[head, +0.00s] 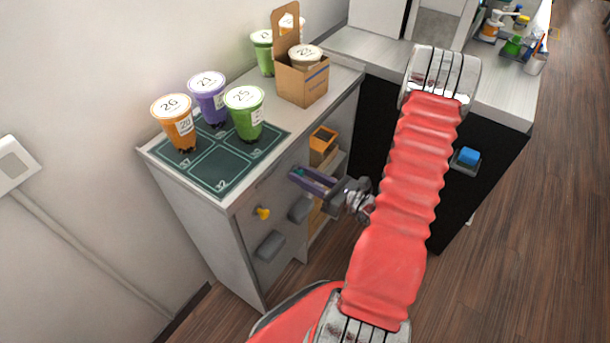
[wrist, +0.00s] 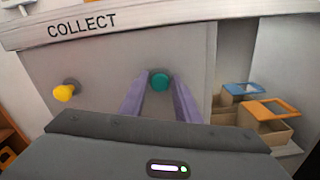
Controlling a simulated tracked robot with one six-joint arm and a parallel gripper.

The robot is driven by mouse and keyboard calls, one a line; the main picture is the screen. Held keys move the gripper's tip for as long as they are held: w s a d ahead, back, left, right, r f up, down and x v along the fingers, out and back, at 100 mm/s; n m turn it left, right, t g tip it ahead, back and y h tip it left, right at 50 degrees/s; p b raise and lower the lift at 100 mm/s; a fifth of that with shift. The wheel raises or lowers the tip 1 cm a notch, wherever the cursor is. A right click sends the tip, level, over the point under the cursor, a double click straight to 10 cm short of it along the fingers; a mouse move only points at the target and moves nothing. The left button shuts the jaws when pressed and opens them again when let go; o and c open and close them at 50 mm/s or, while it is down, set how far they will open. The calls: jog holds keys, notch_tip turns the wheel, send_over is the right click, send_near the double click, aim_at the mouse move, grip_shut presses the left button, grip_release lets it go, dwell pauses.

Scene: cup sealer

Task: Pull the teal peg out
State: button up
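The teal peg (wrist: 160,81) sticks out of the grey front panel (wrist: 110,62) under the COLLECT lettering in the wrist view. In the head view only a small bit of teal (head: 300,171) shows by the fingertips. My gripper (wrist: 161,84) has two purple fingers that reach toward the panel, one on each side of the peg. Gaps show between the peg and both fingers, so the gripper is open. In the head view my gripper (head: 302,175) is at the cabinet front, below the counter edge.
A yellow peg (wrist: 66,92) sits left of the teal one. Grey handles (head: 270,246) protrude below. Right of the panel are open shelves with an orange-topped box (head: 323,142). Several cups and a cardboard carrier (head: 302,82) stand on the counter above.

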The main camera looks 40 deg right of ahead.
grip_shut()
dwell(0.3)
